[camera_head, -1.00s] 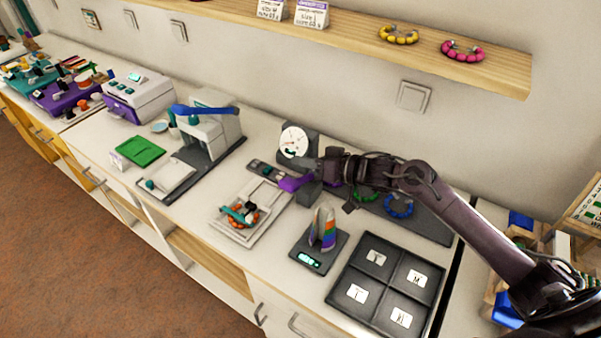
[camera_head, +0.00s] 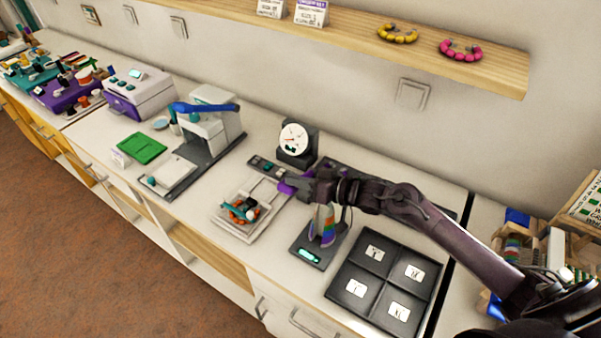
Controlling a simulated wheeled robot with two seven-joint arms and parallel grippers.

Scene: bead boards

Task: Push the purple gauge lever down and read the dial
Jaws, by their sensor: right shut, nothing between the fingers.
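The gauge is a dark block with a round white dial (camera_head: 293,138) standing at the back of the counter. The dial faces me, but its marks are too small to read. The purple lever (camera_head: 286,188) sticks out in front of the gauge, low over the counter. My right gripper (camera_head: 294,184) is shut and empty, with its fingertips at the purple lever, seemingly above or against it. The gripper and forearm hide part of the lever and the gauge's base, so I cannot tell for sure whether they touch. My left gripper is out of view.
A small scale (camera_head: 308,256) with a rainbow-striped piece stands below my forearm. A dark compartment tray (camera_head: 343,302) lies to its right. A white tray (camera_head: 237,232) with beads is left of the lever. A press with a blue handle (camera_head: 203,107) stands further left.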

